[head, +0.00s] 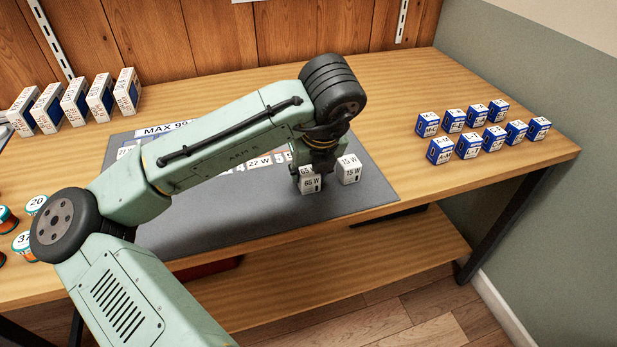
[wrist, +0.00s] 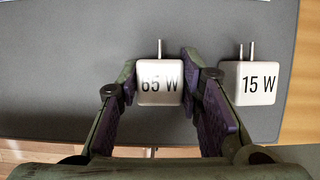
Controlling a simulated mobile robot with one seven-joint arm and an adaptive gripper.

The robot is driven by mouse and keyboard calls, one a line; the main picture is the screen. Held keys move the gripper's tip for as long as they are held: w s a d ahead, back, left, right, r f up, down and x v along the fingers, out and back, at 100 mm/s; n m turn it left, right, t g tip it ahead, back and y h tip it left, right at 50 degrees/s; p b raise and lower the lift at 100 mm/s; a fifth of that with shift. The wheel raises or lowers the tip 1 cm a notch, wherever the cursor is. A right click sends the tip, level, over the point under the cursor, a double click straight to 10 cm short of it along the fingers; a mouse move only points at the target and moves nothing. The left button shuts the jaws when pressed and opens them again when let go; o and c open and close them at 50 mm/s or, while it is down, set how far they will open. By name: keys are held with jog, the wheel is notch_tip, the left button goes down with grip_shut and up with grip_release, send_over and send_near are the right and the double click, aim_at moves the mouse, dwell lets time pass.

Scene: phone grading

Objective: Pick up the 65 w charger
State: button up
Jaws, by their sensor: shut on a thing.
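The 65 W charger (head: 311,184) is a small white block with its wattage printed on it, near the right end of the grey mat. In the wrist view the charger (wrist: 160,86) sits between the two fingers, its metal prongs pointing up in the picture. My gripper (wrist: 160,82) is shut on it, one finger at each side. In the head view my gripper (head: 316,165) comes down over the charger from above. I cannot tell whether the charger touches the mat.
A white 15 W charger (wrist: 256,84) stands close on the right, beside my right finger. The grey mat (head: 230,215) has printed labels, partly hidden by my arm. Several blue boxes (head: 468,145) stand at the right and several white-and-blue boxes (head: 75,103) at the back left. Bare table lies between mat and blue boxes.

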jog(key=c, duration=0.3)
jog(key=shift+c, duration=0.2)
